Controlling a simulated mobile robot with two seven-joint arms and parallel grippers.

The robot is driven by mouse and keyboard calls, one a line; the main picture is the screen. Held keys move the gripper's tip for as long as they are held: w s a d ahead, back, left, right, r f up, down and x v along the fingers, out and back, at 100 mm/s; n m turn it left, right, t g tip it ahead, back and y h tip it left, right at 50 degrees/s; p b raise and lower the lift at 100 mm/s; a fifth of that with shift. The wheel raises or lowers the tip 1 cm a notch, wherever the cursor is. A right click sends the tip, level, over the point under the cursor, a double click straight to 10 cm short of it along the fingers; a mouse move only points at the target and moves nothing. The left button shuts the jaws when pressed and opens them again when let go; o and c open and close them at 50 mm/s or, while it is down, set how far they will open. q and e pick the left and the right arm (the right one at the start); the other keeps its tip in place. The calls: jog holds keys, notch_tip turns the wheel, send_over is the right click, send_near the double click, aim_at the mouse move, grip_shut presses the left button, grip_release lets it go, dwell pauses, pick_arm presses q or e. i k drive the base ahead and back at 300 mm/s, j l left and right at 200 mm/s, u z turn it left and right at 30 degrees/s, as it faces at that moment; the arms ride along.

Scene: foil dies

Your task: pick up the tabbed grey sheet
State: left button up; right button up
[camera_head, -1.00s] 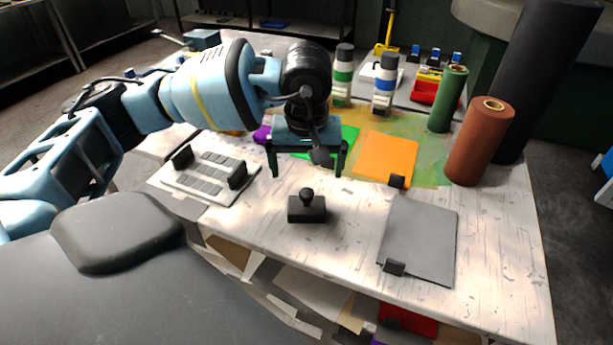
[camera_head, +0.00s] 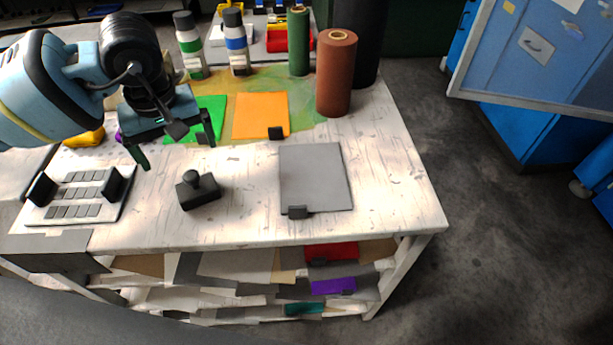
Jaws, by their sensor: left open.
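The tabbed grey sheet (camera_head: 316,178) lies flat on the right part of the white worktable (camera_head: 390,195). Its small dark tab (camera_head: 298,212) is at the near edge, toward the left. My left gripper (camera_head: 178,154) is open and empty, fingers pointing down. It is left of the grey sheet, above the table, just behind the black knobbed stamp, and its body partly covers the green sheet. My right gripper is not in view.
The black stamp (camera_head: 198,192) stands between gripper and grey sheet. An orange sheet (camera_head: 260,115) with a dark tab and a green sheet (camera_head: 208,112) lie behind. A brown roll (camera_head: 336,75) stands at the back right. A keypad-like plate (camera_head: 85,195) is at left.

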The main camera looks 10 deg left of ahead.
aim_at(313, 178)
jog(key=i+l+u, duration=0.1)
jog(key=l+u, duration=0.2)
jog(key=l, duration=0.65)
jog(key=l+u, duration=0.3)
jog(key=l, duration=0.6)
